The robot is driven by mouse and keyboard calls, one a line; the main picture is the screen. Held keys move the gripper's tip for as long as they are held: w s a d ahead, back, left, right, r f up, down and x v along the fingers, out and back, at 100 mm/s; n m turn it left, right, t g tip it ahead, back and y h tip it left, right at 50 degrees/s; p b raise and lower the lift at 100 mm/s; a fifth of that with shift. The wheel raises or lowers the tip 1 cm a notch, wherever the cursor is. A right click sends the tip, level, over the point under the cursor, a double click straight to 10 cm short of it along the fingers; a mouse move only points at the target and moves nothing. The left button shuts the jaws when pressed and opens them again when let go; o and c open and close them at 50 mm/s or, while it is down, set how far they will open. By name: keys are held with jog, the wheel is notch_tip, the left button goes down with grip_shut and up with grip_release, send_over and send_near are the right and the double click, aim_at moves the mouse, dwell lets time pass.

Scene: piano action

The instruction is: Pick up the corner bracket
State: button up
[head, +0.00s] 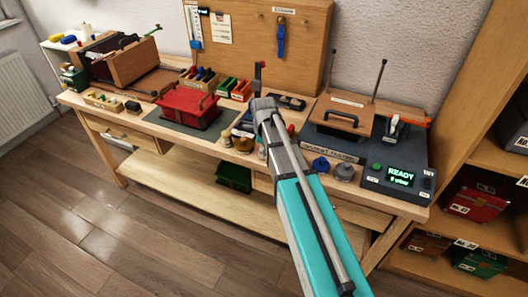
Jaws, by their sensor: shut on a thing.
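My arm reaches from the bottom right to the middle of the bench in the head view. My gripper (244,123) is a small dark shape just left of the arm's grey end, over the bench, and is partly hidden by it. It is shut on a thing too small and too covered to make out. I cannot make out the corner bracket anywhere in this view, so I cannot tell by sight whether it is the held thing.
A tester reading READY (398,176) stands at the right. Jars (243,144) crowd close below my gripper. The pegboard (243,40) rises behind.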

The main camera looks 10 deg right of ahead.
jog(key=shift+r, duration=0.15)
jog(key=shift+r+p, duration=0.95)
jog(key=shift+p, duration=0.15)
jog(key=s+a+r+p, duration=0.1)
jog(key=s+r+p, duration=0.9)
jog(key=s, duration=0.4)
jog(key=shift+r+p, duration=0.35)
jog(key=shift+r, duration=0.05)
jog(key=shift+a, duration=0.1)
